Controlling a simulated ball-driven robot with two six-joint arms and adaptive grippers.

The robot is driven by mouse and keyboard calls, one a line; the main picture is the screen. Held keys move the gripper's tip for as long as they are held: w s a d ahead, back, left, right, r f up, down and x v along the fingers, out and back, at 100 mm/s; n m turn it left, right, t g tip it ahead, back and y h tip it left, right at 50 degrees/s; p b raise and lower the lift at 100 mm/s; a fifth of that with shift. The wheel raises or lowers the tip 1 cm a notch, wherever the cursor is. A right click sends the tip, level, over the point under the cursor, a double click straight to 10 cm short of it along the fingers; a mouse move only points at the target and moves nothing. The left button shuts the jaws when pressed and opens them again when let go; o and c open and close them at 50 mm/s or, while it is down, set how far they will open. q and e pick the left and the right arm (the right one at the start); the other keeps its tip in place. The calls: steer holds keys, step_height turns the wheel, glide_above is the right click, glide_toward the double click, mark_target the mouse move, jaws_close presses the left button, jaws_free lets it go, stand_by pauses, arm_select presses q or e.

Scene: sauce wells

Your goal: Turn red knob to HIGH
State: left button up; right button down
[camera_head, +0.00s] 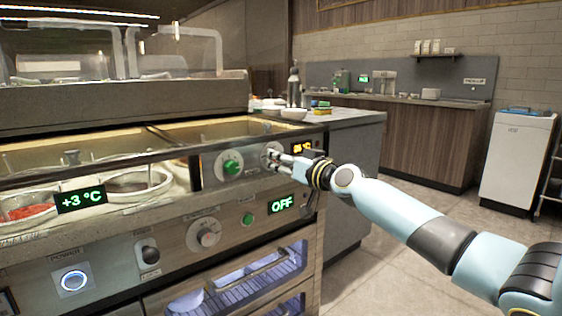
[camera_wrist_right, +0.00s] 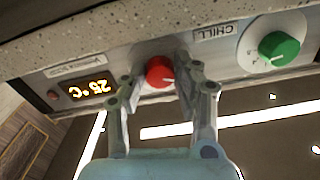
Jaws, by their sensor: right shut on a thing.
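The red knob (camera_wrist_right: 159,72) is on the grey control panel (camera_wrist_right: 212,62), with a pale pointer mark on its face. My right gripper (camera_wrist_right: 158,84) has one finger on each side of it and is shut on it. In the head view my right gripper (camera_head: 272,158) reaches the panel from the right and hides the red knob. An orange display (camera_wrist_right: 91,90) beside the knob reads about 25 °C, upside down in the wrist view. I cannot read a HIGH mark. My left gripper is not in view.
A green knob (camera_head: 231,166) sits left of my gripper on the same panel. Below are a dial (camera_head: 207,236), a green button (camera_head: 248,219) and an OFF display (camera_head: 283,203). Sauce wells (camera_head: 140,185) lie at the left. Open floor (camera_head: 390,270) is at the right.

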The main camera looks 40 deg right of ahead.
arm_select(q)
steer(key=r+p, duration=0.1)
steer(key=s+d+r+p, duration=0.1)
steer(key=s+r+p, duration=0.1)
steer(key=p, duration=0.1)
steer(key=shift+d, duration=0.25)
arm_select(e)
steer(key=m, duration=2.9)
steer(key=shift+r, duration=0.1)
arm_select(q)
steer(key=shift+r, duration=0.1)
arm_select(e)
steer(key=shift+m, duration=0.5)
